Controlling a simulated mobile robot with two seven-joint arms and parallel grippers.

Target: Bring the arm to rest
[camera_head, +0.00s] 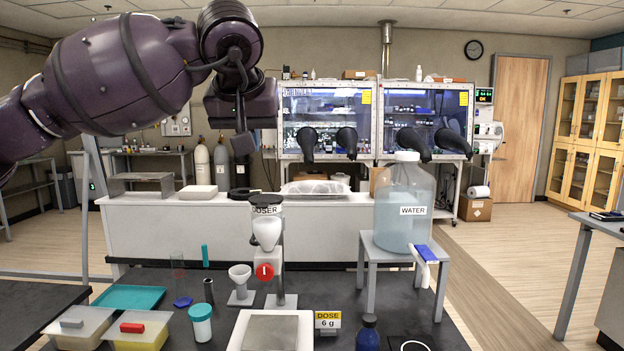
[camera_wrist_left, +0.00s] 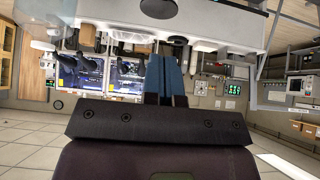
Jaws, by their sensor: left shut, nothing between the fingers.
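My left arm comes in from the left across the upper part of the head view, raised above the bench. Its wrist and left gripper (camera_head: 242,143) hang in front of the back wall, well above the bench top. In the left wrist view the left gripper (camera_wrist_left: 172,60) shows two blue fingers close together, with nothing between them. That view looks out across the room, which appears upside down. My right gripper is in neither view.
Glove boxes (camera_head: 325,120) stand behind. The air around the gripper is clear.

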